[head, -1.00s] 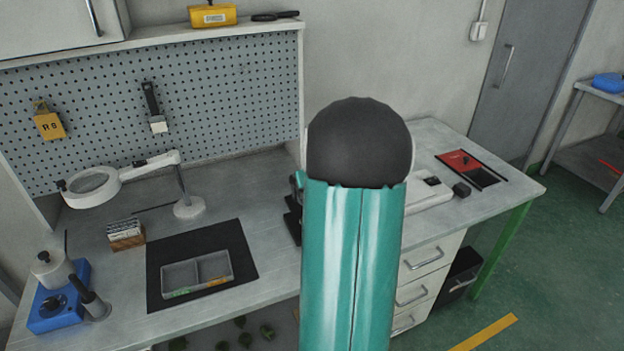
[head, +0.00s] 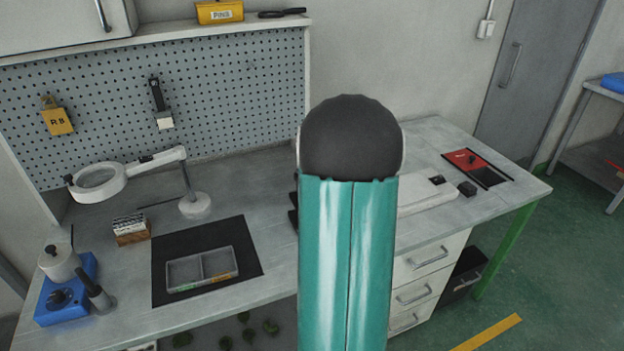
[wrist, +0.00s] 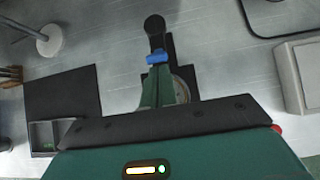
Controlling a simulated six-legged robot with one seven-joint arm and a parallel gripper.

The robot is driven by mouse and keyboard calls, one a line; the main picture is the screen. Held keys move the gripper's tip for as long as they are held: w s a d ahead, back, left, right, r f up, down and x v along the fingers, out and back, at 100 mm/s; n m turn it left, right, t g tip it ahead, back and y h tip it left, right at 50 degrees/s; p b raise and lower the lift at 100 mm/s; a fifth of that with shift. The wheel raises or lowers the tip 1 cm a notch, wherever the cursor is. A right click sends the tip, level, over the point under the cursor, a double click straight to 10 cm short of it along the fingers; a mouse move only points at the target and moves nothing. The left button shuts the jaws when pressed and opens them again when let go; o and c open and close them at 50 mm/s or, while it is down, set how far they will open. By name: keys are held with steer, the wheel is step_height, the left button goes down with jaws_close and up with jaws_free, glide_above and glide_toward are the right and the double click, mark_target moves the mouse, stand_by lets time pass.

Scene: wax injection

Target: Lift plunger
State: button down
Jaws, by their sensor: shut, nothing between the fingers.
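In the wrist view, a black upright part with a round knob (wrist: 154,24) stands on a dark base (wrist: 186,64) with a pale round plate; I take it to be the injector and its plunger. My gripper (wrist: 156,58), green with blue tips, is shut and empty. Its tips overlap the dark stem below the knob in the picture; I cannot tell whether they touch. In the head view my arm covers my gripper and nearly all of the injector; only a dark edge (head: 293,210) shows left of the arm.
A black mat (head: 164,285) with a grey divided tray (head: 236,262) lies left on the bench. Behind are a magnifier lamp (head: 98,182) and a small slotted block (head: 131,229). A blue device (head: 52,309) stands far left. A white case (head: 425,197) and red tray (head: 468,159) lie right.

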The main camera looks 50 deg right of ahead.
steer(key=shift+w+d+r+g+y, duration=0.15)
steer(key=shift+w+r+g+y, duration=0.2)
steer(key=shift+g, duration=0.15)
stand_by(0.5)
steer(key=shift+w+d+r+g+y, duration=0.25)
steer(key=shift+w+g, duration=0.1)
steer(key=shift+g, duration=0.15)
steer(key=shift+w+d+r, duration=0.25)
steer(key=shift+w+d, duration=0.05)
steer(key=shift+w, duration=0.15)
steer(key=shift+w+d+r, duration=0.25)
steer(key=shift+w, duration=0.2)
steer(key=shift+w+d+r, duration=0.1)
steer(key=shift+w+d, duration=0.3)
steer(key=shift+w, duration=0.2)
steer(key=shift+w+d, duration=0.35)
steer(key=shift+w, duration=0.25)
steer(key=shift+r, duration=0.85)
